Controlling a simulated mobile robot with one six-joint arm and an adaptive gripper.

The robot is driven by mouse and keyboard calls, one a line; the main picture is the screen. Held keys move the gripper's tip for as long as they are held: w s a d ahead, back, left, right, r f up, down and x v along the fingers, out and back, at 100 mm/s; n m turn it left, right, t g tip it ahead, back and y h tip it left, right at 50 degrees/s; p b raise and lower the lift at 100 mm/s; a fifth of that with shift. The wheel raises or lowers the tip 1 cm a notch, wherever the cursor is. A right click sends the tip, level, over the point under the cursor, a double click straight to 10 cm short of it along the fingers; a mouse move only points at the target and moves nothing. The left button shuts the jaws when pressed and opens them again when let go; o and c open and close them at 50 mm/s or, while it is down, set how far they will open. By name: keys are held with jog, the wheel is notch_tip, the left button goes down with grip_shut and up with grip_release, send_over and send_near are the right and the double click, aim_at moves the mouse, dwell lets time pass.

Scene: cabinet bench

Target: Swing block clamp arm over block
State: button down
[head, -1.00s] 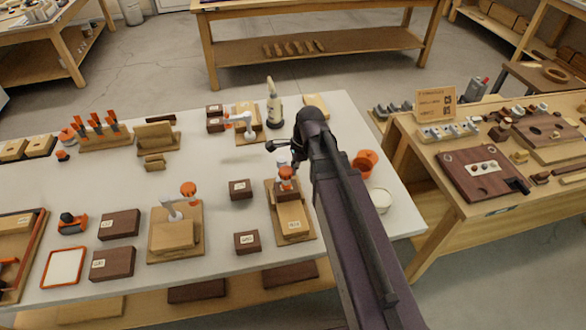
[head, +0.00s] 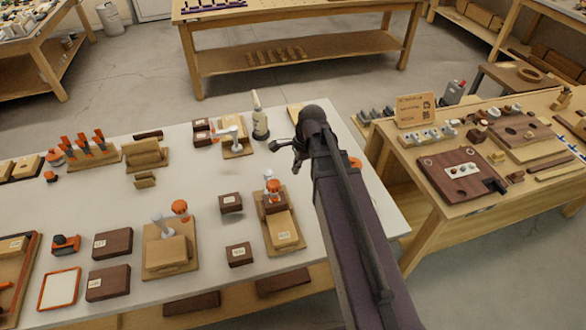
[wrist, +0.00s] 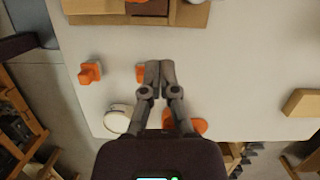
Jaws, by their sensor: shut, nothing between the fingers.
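Three wooden clamp boards stand on the white bench in the head view. The centre board (head: 295,238) bears a pale block (head: 282,226) and a dark block (head: 275,201) under an orange knob (head: 272,186). The back board (head: 238,152) has a white arm (head: 228,132). I cannot tell which is the block clamp.
Loose dark blocks (head: 231,203) lie between the boards. A pale bottle (head: 260,118) stands at the back. In the wrist view, orange pieces (wrist: 89,73), a round white-topped jar (wrist: 118,118) and an orange cup (wrist: 198,126) are near my fingers. A second bench (head: 440,215) is at the right.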

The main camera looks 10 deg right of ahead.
jog(key=shift+p+v, duration=2.15)
jog(key=shift+v, duration=0.4)
jog(key=shift+s, duration=0.1)
jog(key=s+n+h, duration=0.2)
jog(key=s+n, duration=0.5)
jog(key=n, duration=0.9)
jog(key=shift+s+a+f+h, duration=0.2)
jog(key=shift+a+f+h, duration=0.05)
jog(key=shift+h, duration=0.15)
